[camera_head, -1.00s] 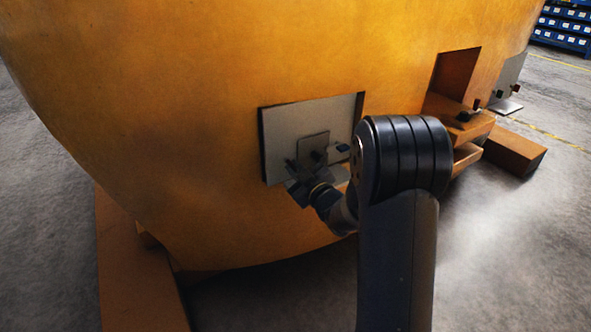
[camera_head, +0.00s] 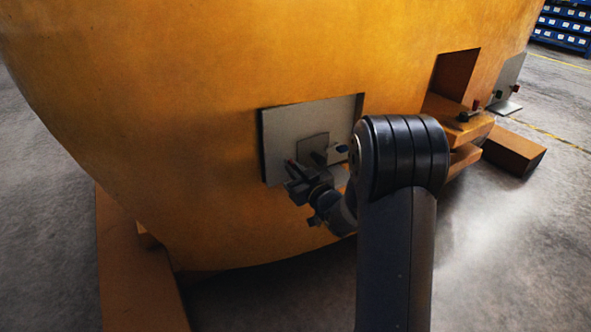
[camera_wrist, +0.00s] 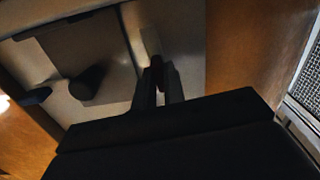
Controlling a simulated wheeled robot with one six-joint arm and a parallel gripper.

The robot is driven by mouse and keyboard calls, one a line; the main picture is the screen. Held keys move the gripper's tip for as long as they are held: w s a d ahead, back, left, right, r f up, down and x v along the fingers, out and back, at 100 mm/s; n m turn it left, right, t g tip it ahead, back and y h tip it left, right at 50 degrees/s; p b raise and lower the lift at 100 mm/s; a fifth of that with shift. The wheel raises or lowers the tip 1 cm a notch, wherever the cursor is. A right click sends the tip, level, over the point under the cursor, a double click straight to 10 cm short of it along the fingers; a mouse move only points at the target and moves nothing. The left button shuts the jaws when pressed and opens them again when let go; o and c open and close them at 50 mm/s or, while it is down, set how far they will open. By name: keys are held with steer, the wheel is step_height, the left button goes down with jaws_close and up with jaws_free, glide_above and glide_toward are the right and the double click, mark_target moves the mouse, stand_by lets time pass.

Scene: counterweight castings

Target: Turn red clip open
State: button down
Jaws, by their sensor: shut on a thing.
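The red clip (camera_head: 290,162) is at the left of a light grey plate (camera_head: 283,128) set in the orange casting. A smaller grey panel on the plate bears a dark knob (camera_wrist: 87,82). A dark blue clip (camera_head: 341,148) is at the panel's right. My fingers hide much of the red clip, so its exact angle is hard to tell.
The large orange casting (camera_head: 190,60) curves around the plate. To the right are a recess (camera_head: 456,75), orange ledges and another grey plate (camera_head: 510,75) with small red and green parts. An orange beam (camera_head: 135,270) lies at lower left. Blue shelving (camera_head: 563,25) stands far back.

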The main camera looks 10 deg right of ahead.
steer(key=shift+m, duration=0.6)
steer(key=c, duration=1.5)
jaws_free()
steer(key=p+v, duration=0.2)
steer(key=v, duration=0.8)
steer(key=shift+s+d, duration=0.1)
steer(key=shift+s, duration=0.25)
